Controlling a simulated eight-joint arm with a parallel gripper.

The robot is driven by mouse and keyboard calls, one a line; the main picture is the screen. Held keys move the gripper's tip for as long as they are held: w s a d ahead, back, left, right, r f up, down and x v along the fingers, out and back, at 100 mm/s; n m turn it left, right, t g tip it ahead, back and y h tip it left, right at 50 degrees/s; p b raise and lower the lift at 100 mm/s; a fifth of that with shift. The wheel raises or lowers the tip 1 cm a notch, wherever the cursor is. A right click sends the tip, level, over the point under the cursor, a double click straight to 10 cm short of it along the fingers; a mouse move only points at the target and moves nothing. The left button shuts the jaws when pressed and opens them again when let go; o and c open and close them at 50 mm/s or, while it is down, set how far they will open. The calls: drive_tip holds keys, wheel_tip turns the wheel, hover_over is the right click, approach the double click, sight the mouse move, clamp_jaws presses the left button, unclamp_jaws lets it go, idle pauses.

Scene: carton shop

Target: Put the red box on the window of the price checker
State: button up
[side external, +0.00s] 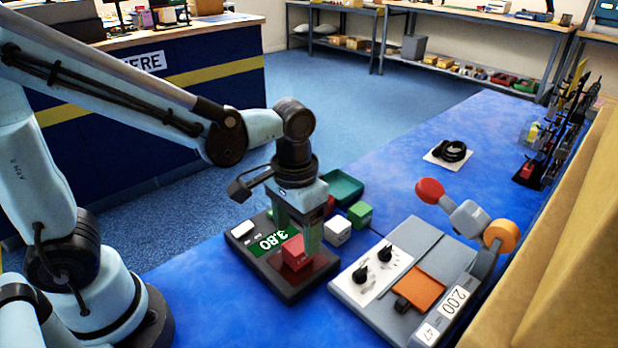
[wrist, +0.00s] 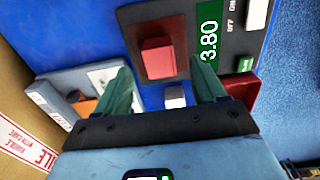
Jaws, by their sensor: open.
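The red box (side external: 296,252) stands on the dark red window (side external: 322,263) of the price checker (side external: 290,288), a dark slab with a green 3.80 display. In the wrist view the red box (wrist: 158,60) lies over the window (wrist: 160,28), just beyond and between the fingertips. My gripper (side external: 298,240) is open, its two green fingers coming down close around the box. In the wrist view a gap shows between the fingers (wrist: 162,82). Whether either finger touches the box I cannot tell. The box's underside is hidden.
A white box (side external: 337,231), a green box (side external: 361,214) and a green tray (side external: 344,187) sit just behind the checker. A grey machine (side external: 420,250) with knobs, an orange plate and a red-ball lever (side external: 430,191) stands close on the right. Blue table is clear front left.

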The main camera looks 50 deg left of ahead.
sight(297, 245)
wheel_tip(297, 245, up, 8)
drive_tip(key=s+a+f+t, duration=0.1)
drive_tip(key=a+f+t, duration=0.1)
drive_tip(key=a+t, duration=0.5)
drive_tip(key=shift+a, duration=0.4)
